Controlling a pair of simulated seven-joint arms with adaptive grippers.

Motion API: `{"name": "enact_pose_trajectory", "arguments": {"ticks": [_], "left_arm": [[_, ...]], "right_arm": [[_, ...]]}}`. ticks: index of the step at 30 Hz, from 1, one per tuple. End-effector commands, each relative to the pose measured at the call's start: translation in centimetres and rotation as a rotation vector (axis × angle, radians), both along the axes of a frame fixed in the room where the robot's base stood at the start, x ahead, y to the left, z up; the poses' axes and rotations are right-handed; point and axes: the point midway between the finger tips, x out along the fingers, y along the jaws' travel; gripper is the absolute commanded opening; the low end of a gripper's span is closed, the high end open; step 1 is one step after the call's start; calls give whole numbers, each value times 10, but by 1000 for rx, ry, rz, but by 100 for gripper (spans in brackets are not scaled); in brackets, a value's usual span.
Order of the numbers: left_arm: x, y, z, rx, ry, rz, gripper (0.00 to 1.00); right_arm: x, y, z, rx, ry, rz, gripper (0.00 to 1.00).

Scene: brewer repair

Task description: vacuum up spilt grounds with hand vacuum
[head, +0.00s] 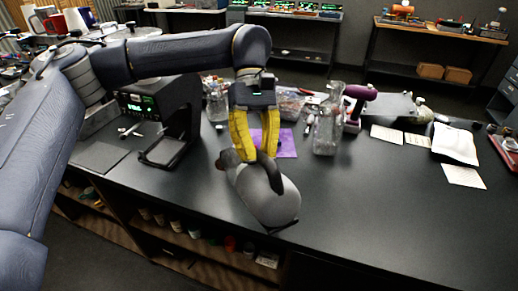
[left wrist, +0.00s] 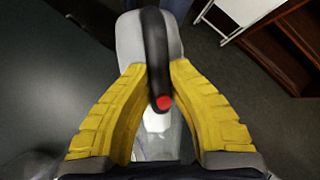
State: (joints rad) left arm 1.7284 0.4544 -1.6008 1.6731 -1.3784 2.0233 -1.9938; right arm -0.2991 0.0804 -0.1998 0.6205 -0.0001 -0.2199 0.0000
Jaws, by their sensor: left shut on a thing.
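The hand vacuum (head: 268,200) has a rounded grey body and a black loop handle. It is at the front of the dark counter in the head view, and I cannot tell whether it touches the top. My left gripper (head: 266,154) has yellow fingers shut on the handle from above. In the left wrist view the vacuum (left wrist: 129,40) lies between the fingers (left wrist: 154,75), with a red button on its handle and a clear part below. No spilt grounds can be made out.
A black brewer (head: 188,97) with a green display stands left of the vacuum. A purple mat (head: 287,143) lies behind it. A clear bottle (head: 327,128) and a purple-handled tool (head: 357,92) stand to the right. Papers (head: 386,135) and a white packet (head: 455,143) lie farther right. The counter's front right is clear.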

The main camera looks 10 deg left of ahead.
Motion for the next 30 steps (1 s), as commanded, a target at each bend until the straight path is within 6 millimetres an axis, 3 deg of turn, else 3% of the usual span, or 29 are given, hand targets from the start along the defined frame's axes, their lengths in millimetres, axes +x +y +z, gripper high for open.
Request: {"name": "enact_pose_trajectory", "arguments": {"ticks": [12, 30], "left_arm": [[8, 5, -19, -2, 0, 1, 0], [30, 18, -26, -1, 0, 1, 0]], "right_arm": [[-1, 0, 0, 0, 1, 0, 0], [-1, 0, 0, 0, 2, 0, 0]]}}
